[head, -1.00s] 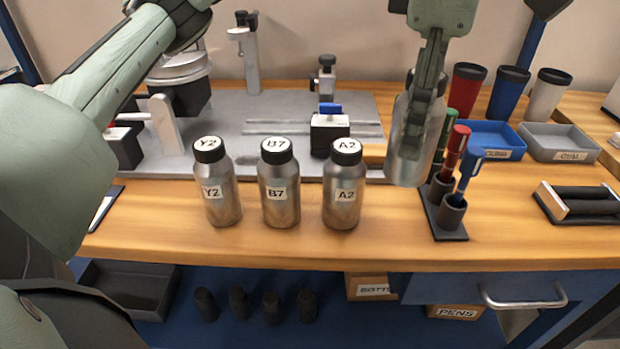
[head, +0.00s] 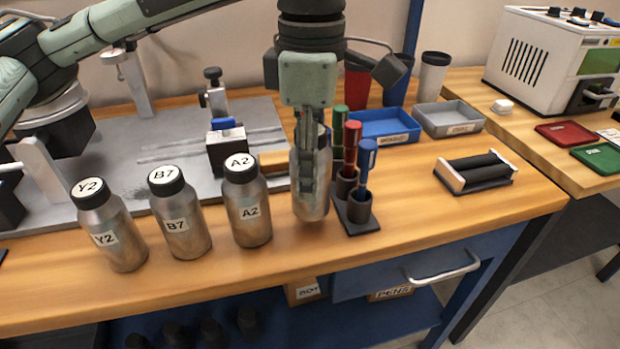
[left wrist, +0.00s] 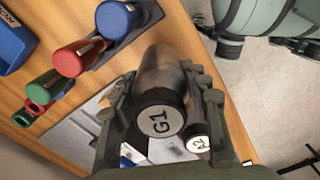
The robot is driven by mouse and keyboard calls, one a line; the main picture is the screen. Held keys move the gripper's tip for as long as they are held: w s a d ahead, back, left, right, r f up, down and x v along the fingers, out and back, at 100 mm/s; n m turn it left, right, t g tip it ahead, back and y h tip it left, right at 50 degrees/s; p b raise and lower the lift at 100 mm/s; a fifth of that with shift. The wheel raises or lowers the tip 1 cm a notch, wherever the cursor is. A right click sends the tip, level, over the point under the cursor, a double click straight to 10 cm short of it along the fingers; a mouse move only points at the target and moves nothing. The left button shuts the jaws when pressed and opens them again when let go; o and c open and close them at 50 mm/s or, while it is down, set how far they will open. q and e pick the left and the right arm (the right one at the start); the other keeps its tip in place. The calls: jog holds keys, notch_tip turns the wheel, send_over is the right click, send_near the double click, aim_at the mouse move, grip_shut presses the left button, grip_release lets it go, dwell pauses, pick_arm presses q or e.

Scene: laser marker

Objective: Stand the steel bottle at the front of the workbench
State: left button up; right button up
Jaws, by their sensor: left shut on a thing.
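My left gripper (head: 309,185) points down and is shut on a steel bottle (head: 322,205) to the right of the bottle row. In the left wrist view the held bottle (left wrist: 160,72) has a black cap marked G1, between the two fingers (left wrist: 163,110). It looks upright, with its base at or just above the workbench (head: 400,200); I cannot tell if it touches. Steel bottles Y2 (head: 122,245), B7 (head: 182,232) and A2 (head: 250,222) stand in a row along the bench front. My right gripper is not in view.
A pen stand (head: 357,218) with green, red and blue pens is close on the held bottle's right. Blue (head: 385,140) and grey (head: 450,133) trays and cups are behind it. A black roller holder (head: 475,185) lies farther right. A grey machine plate (head: 120,155) is behind the row.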

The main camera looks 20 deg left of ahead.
pick_arm(q)
notch_tip(320, 180, down, 3)
jog(key=shift+r, duration=0.2)
jog(key=shift+f, duration=0.25)
jog(key=o, duration=1.2)
jog(key=shift+o, duration=0.2)
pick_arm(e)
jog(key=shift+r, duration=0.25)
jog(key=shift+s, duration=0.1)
